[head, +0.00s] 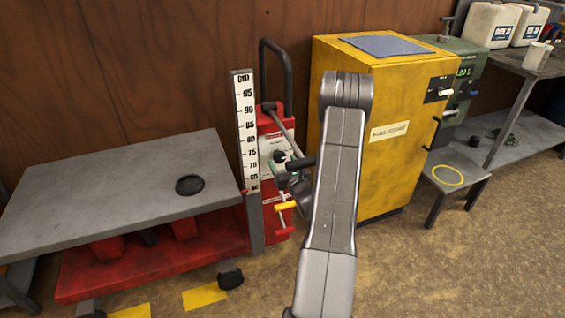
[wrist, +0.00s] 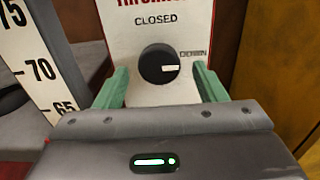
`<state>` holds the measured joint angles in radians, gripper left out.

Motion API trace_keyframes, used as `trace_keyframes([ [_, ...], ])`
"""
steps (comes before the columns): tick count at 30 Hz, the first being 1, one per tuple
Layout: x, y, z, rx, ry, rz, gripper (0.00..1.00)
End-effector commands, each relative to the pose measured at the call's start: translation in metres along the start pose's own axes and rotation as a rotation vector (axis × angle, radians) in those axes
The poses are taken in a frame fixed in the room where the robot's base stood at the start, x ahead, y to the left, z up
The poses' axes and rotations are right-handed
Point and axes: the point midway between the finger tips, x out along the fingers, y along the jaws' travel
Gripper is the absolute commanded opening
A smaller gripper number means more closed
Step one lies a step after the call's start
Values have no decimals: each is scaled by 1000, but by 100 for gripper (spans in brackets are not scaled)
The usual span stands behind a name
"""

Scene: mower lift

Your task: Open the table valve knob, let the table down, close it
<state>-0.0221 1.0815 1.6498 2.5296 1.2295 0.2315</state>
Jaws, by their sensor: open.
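The black valve knob (wrist: 159,66) is on a white panel (wrist: 190,25) on the red lift post. Its white mark points right, toward a small label that looks like "DOWN"; "CLOSED" is printed above it. The knob also shows in the head view (head: 279,157). My gripper (wrist: 160,72) is open, its green fingers on either side of the knob with gaps; I cannot tell its depth from the panel. The grey lift table (head: 90,185) meets the height scale (head: 245,125) near its lower end, around 60 to 65.
A black disc (head: 190,185) lies on the table. A yellow lever (head: 286,206) is below the knob. A yellow cabinet (head: 385,120) stands right of the post. A grey workbench (head: 530,65) and a low stool (head: 455,178) are farther right. The floor at front right is clear.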

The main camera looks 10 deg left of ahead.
Motion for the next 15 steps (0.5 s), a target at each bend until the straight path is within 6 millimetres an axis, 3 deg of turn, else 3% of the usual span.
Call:
trace_keyframes([
  [12,11,0,0,0,1,0,65],
  [13,11,0,0,0,1,0,63],
  [15,11,0,0,0,1,0,49],
])
